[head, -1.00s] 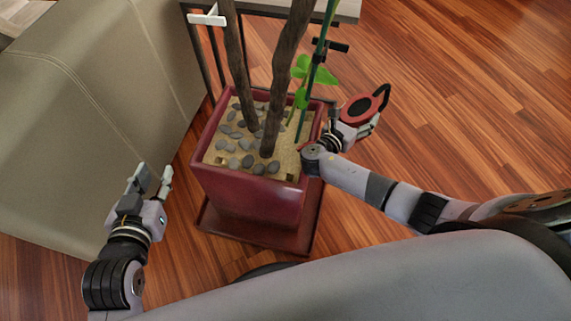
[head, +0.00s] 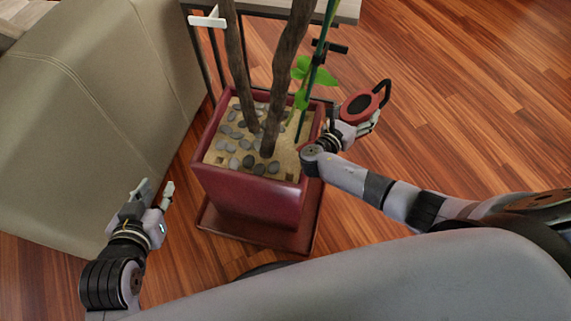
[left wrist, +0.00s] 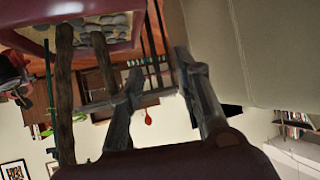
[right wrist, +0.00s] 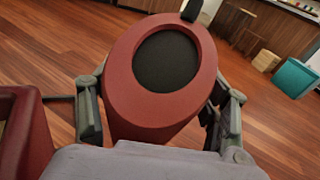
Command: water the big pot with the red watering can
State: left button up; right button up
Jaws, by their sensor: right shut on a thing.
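The big pot (head: 247,200) is a square, dark red planter with sand, grey stones and thin trunks. It stands on a red base tray (head: 255,236). The red watering can (head: 347,107) has a dark round opening and a black handle. It is to the right of the pot's rim. My right gripper (head: 362,128) is shut on the can, and the right wrist view shows a finger on either side of the can's body (right wrist: 118,70). The can's spout is hidden from me. My left gripper (head: 157,190) is open and empty, left of the pot.
A beige sofa (head: 85,110) stands close to the left of the pot. A table or shelf (head: 345,10) with a dark frame is behind it. Green leaves (head: 318,76) hang near my right gripper. The wooden floor (head: 460,90) at right is clear.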

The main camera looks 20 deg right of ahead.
aim_at(358, 107)
jog(key=shift+r, duration=0.2)
jog(key=shift+r+h, duration=0.3)
pick_arm(q)
jog(key=shift+s+a+f+g+y+p, duration=0.15)
jog(key=shift+s+a+f+g+p, duration=0.05)
jog(key=shift+s+f+g, duration=0.4)
jog(key=shift+s+a+f+g+y+p, duration=0.2)
jog(key=shift+s+f+g, duration=0.2)
jog(key=shift+s+f, duration=0.3)
pick_arm(e)
jog(key=shift+r, duration=0.35)
pick_arm(q)
jog(key=shift+s+r, duration=0.1)
pick_arm(e)
jog(key=shift+a+r+t, duration=0.1)
jog(key=shift+r+t, duration=0.05)
jog(key=shift+t, duration=0.15)
jog(key=shift+r+h, duration=0.3)
jog(key=shift+r, duration=0.05)
pick_arm(q)
jog(key=shift+s+a+f+g, duration=0.25)
jog(key=shift+s+f+g, duration=0.15)
jog(key=shift+s, duration=0.2)
jog(key=shift+s+a+f+g, duration=0.2)
jog(key=shift+s+f+g, duration=0.2)
jog(key=shift+s, duration=0.15)
pick_arm(e)
jog(key=shift+r, duration=0.25)
